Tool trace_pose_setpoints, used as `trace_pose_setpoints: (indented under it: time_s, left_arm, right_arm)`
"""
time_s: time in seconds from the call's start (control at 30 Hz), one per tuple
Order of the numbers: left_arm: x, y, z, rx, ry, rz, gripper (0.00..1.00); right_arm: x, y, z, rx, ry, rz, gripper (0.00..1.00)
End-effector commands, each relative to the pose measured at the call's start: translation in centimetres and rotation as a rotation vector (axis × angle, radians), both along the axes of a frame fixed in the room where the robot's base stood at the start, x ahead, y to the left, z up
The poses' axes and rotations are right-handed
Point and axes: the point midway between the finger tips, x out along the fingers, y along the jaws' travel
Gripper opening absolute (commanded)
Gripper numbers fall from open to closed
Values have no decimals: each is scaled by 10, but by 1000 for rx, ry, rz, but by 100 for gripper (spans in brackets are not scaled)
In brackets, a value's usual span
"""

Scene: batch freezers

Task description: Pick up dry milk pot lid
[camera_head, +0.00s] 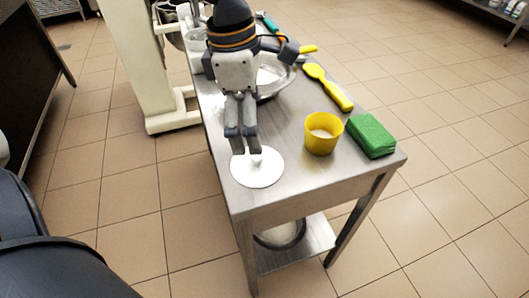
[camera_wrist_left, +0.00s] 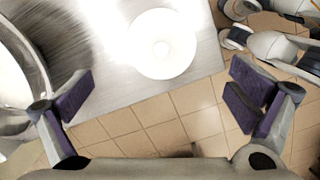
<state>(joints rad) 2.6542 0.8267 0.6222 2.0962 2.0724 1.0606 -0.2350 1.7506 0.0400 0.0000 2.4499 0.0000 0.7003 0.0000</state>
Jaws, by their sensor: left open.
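The lid (camera_head: 257,171) is a flat white disc with a small knob in the middle. It lies on the steel table (camera_head: 325,178) near its front left corner. In the left wrist view the lid (camera_wrist_left: 162,62) shows whole, near the table edge. My left gripper (camera_head: 243,146) points down at the lid, with its fingertips overlapping the lid's far part beside the knob in the head view. In the left wrist view the gripper (camera_wrist_left: 160,95) has its jaws wide apart with nothing between them. My right gripper does not show.
A yellow pot (camera_head: 322,134) with pale contents stands right of the lid, beside green sponges (camera_head: 371,136). A yellow spatula (camera_head: 331,89) and a metal bowl (camera_head: 273,77) lie farther back. A round metal vessel (camera_head: 281,235) sits on the lower shelf.

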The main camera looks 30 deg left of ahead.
Motion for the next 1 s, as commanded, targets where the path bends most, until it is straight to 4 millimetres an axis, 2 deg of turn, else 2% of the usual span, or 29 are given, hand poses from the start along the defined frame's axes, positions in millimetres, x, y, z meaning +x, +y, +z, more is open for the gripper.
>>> trace_pose_setpoints:
  time_s: [0.03, 0.1, 0.27, 0.43, 0.53, 0.73, 0.87, 1.0]
  left_arm:
    - [0, -1, -17, 2, 14, -2, 100]
    - [1, -3, -31, 2, 14, -1, 100]
    - [2, -4, -51, 3, 11, -2, 100]
    - [4, -5, -85, 4, 14, -3, 100]
    - [5, -7, -93, 3, 7, -4, 100]
    - [6, -7, -92, 3, 0, -3, 100]
    - [6, -7, -92, 2, 0, -3, 76]
    - [6, -7, -92, 3, 0, -3, 47]
  right_arm:
    - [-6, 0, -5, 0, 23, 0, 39]
    - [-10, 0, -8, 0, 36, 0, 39]
    - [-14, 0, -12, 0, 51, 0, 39]
    - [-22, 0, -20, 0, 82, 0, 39]
    - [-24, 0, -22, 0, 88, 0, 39]
    - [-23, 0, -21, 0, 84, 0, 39]
    - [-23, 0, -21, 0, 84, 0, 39]
    - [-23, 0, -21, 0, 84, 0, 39]
